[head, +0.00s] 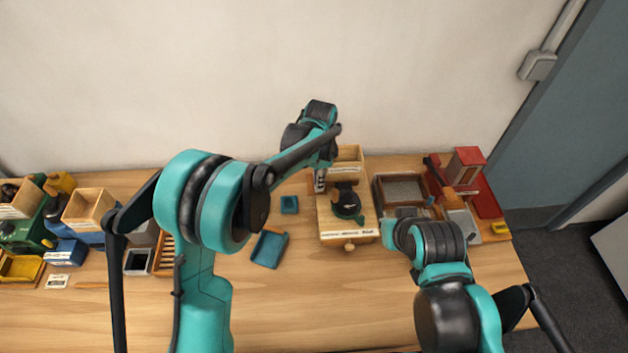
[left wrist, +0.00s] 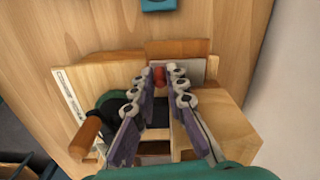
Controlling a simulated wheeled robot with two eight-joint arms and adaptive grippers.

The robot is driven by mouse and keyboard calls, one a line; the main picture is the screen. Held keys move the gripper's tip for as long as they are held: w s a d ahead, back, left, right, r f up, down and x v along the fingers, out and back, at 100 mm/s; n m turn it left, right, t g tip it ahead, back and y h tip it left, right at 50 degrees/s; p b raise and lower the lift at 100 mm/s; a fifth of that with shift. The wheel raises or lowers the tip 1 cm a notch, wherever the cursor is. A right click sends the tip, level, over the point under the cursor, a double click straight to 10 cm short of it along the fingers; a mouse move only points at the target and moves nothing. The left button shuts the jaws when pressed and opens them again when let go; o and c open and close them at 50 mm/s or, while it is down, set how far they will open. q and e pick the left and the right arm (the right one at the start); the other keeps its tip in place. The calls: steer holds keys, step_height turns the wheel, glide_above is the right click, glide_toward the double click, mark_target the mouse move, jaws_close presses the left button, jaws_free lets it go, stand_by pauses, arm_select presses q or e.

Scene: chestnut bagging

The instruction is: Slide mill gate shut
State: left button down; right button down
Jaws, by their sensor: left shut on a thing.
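The mill is a wooden box (head: 333,229) with a dark round part and crank (head: 346,204) on top, at the middle of the table. In the left wrist view, its wooden body (left wrist: 222,112) lies below my gripper, with the wooden crank handle (left wrist: 85,135) at left. A small red knob (left wrist: 159,77) stands before a pale plate that looks like the gate. My left gripper (left wrist: 163,73) is shut on this knob; in the head view it (head: 320,183) is at the mill's left side. How far the gate stands open is hidden. My right gripper's fingers are not clear, right of the mill.
A framed screen tray (head: 401,188) and a red stand (head: 466,166) are at right. Several bins (head: 88,207) crowd the far left. The front table is mostly clear.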

arm_select(q)
steer(key=c, duration=1.5)
jaws_free()
steer(key=shift+d, duration=0.3)
steer(key=shift+c, duration=0.2)
steer(key=shift+a+r, duration=0.1)
step_height(320, 180, up, 12)
